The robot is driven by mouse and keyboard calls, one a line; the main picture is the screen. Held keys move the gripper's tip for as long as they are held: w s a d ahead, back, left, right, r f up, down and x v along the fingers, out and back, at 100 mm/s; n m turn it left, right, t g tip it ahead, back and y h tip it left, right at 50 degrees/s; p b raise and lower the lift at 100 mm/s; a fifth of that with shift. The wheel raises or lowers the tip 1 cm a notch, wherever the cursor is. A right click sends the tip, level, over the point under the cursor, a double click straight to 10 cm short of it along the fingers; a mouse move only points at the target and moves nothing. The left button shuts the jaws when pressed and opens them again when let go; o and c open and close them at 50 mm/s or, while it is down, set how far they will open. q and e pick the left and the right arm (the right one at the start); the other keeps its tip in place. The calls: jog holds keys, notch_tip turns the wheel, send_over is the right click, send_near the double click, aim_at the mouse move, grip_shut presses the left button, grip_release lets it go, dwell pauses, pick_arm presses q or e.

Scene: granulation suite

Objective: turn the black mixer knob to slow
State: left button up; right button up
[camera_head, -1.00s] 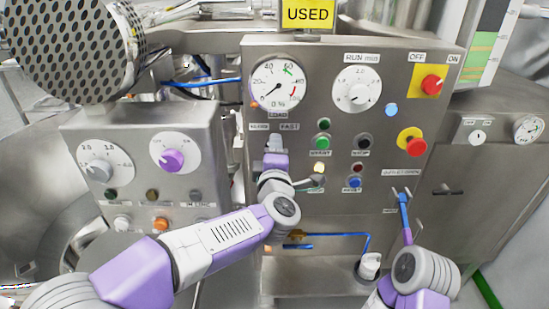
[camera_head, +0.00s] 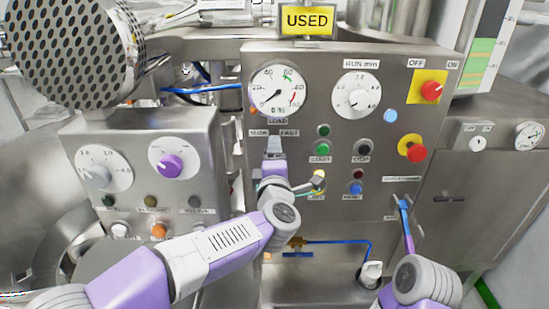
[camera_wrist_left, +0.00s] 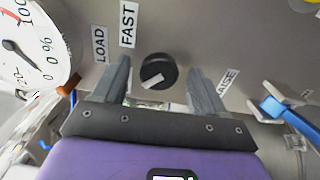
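The black mixer knob (camera_wrist_left: 158,70) sits on the grey metal panel in the left wrist view, with a pale bar on its face slanting to lower left. A FAST label (camera_wrist_left: 128,24) lies above and left of it. My left gripper (camera_wrist_left: 160,82) is open, one finger on each side of the knob, with visible gaps. In the head view my left gripper (camera_head: 274,145) points at the panel just below the SLOW label (camera_head: 259,133) and FAST label, and hides the knob.
Around the left gripper are a load gauge (camera_head: 277,90), a green start button (camera_head: 322,147), a black stop button (camera_head: 364,147) and a red emergency button (camera_head: 416,154). A blue-handled lever (camera_head: 405,218) stands out at right. A smaller box with a purple knob (camera_head: 171,167) is at left.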

pick_arm(q)
jog(key=s, duration=0.7)
jog(key=shift+s+p, duration=0.3)
jog(key=shift+p, duration=0.15)
